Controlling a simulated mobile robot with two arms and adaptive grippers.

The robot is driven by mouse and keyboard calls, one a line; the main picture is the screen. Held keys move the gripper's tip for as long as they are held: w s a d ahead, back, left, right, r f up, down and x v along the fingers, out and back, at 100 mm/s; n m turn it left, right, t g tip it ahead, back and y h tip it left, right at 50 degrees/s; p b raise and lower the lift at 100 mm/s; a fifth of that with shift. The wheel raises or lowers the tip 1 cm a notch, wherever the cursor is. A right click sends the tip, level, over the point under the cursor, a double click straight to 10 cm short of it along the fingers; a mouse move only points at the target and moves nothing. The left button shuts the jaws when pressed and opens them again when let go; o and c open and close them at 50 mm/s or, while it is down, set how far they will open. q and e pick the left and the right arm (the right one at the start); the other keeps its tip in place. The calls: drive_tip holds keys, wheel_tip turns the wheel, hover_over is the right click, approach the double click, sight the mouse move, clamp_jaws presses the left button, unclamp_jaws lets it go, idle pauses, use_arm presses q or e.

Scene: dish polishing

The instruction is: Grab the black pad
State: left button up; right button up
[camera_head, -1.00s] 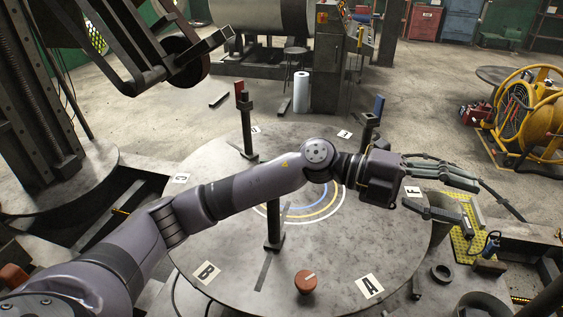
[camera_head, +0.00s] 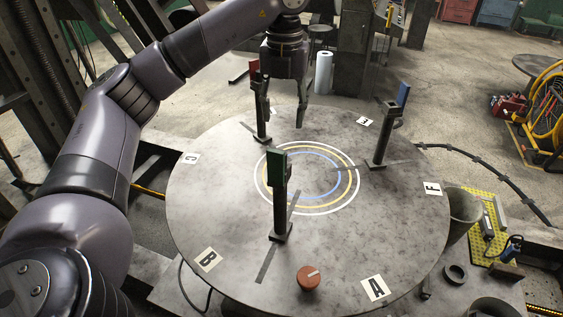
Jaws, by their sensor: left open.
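I cannot make out a thing that is clearly a black pad. Three dark stands on the round table (camera_head: 345,240) carry coloured pads: a green pad (camera_head: 276,167) at the front, a red pad (camera_head: 254,68) at the back left and a blue pad (camera_head: 403,94) at the right. My left gripper (camera_head: 283,108) points down over the far side of the table, fingers apart and nothing visible between them. Its left finger overlaps the red pad's stand (camera_head: 263,128) in the picture; I cannot tell whether they touch. My right gripper is not in view.
An orange-brown knob (camera_head: 308,278) is at the table's front edge. A yellow perforated plate (camera_head: 472,243) with tools, a dark ring (camera_head: 455,275) and a bucket (camera_head: 464,212) are at the right. The table's ringed centre is mostly clear.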

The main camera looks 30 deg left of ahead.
use_arm(q)
wheel_tip(320, 180, down, 7)
drive_tip(key=shift+r+b, duration=0.1)
drive_tip(key=shift+b, duration=0.2)
drive_tip(key=shift+s+a+f+p, duration=0.1)
drive_tip(key=shift+f+p, duration=0.1)
drive_tip(key=shift+f, duration=0.7)
drive_tip(key=shift+w+a+f+p, duration=0.1)
drive_tip(key=shift+f+p, duration=0.1)
drive_tip(key=shift+f, duration=0.65)
drive_tip(key=shift+s+a+f+p, duration=0.1)
drive_tip(key=shift+f+p, duration=0.1)
drive_tip(key=shift+f, duration=0.7)
drive_tip(key=shift+d, duration=0.1)
clamp_jaws()
